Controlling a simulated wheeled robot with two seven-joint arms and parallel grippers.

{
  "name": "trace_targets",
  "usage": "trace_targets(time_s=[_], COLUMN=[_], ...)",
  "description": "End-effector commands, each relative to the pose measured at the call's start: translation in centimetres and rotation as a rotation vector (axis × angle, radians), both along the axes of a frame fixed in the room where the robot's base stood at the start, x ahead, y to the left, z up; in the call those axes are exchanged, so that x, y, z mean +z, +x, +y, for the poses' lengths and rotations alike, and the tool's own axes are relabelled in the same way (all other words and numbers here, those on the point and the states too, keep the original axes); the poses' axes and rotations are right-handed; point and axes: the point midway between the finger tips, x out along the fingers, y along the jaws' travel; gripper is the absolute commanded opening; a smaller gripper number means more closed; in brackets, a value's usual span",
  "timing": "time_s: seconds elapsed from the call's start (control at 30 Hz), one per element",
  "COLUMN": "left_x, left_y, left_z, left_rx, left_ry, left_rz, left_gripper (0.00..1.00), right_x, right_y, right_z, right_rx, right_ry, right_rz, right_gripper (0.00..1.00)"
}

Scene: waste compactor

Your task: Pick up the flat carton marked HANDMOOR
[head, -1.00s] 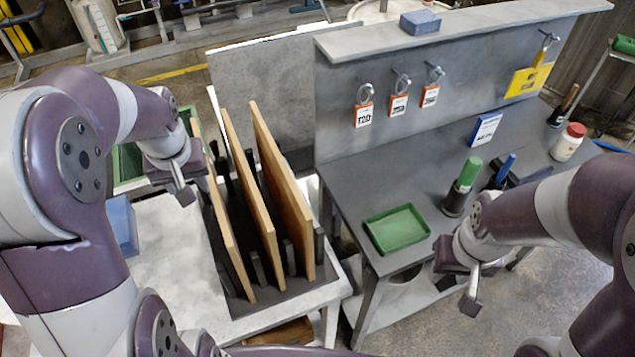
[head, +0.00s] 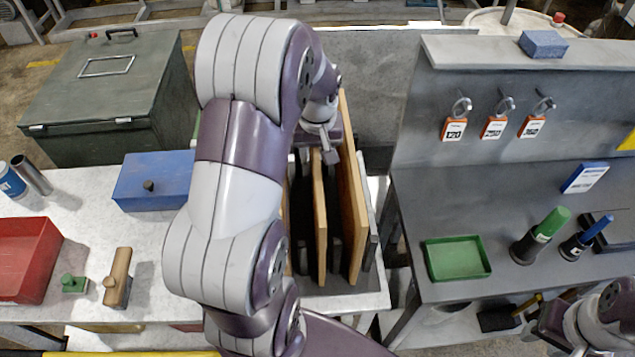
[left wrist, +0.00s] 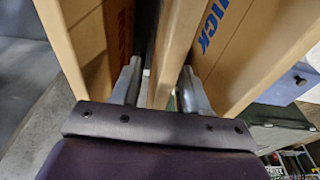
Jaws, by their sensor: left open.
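Flat tan cartons stand on edge in a dark rack. In the head view I see the middle carton (head: 319,225) and the right carton (head: 352,205); another is mostly hidden behind my left arm. My left gripper (head: 322,150) is at the upper part of the middle carton. In the left wrist view the open fingers (left wrist: 160,88) stand either side of one carton's edge (left wrist: 176,50). The neighbouring carton (left wrist: 75,40) carries markings too oblique to read. HANDMOOR is not readable. My right gripper (head: 552,325) is at the lower right, its jaws unclear.
A blue box (head: 150,180), a red bin (head: 25,260) and small items stand on the left table. A dark green chest (head: 100,100) is behind. The right bench holds a green tray (head: 457,258) and green-capped and blue-capped items. Neighbouring cartons leave narrow gaps.

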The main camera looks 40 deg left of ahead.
Motion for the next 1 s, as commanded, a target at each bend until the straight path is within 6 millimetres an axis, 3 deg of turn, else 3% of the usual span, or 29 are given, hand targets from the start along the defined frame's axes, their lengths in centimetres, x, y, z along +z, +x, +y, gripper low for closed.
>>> trace_targets(time_s=[0.27,0.37,0.4,0.43,0.77,0.87,1.0], left_x=[-1.0,-1.0,-1.0,-0.9,-0.6,1.0,4.6], left_y=[0.1,0.1,0.1,0.1,0.2,0.2,0.2], left_z=[0.1,0.1,0.1,0.1,0.1,0.1,0.1], left_rx=[-0.001,-0.001,-0.001,-0.001,-0.001,-0.001,-0.001], left_ry=[0.001,0.001,0.001,0.0,0.001,0.003,0.003], left_rz=[-0.001,-0.001,-0.001,0.0,-0.003,-0.007,-0.007], left_gripper=[0.45,0.19,0.06,0.0,0.0,0.0,0.0], right_x=[0.1,0.1,0.1,0.1,0.0,-0.5,-1.2], right_y=[0.0,0.0,0.0,0.0,0.0,0.0,0.0], right_z=[0.0,0.0,0.0,0.0,0.0,0.0,0.0], right_rx=[0.0,0.0,0.0,0.0,0.0,0.0,0.0], right_ry=[0.0,0.0,0.0,0.0,0.0,0.0,0.0], right_rz=[0.001,0.001,0.001,0.001,0.001,0.001,0.001], right_gripper=[0.4,0.4,0.4,0.4,0.4,0.4,0.4])
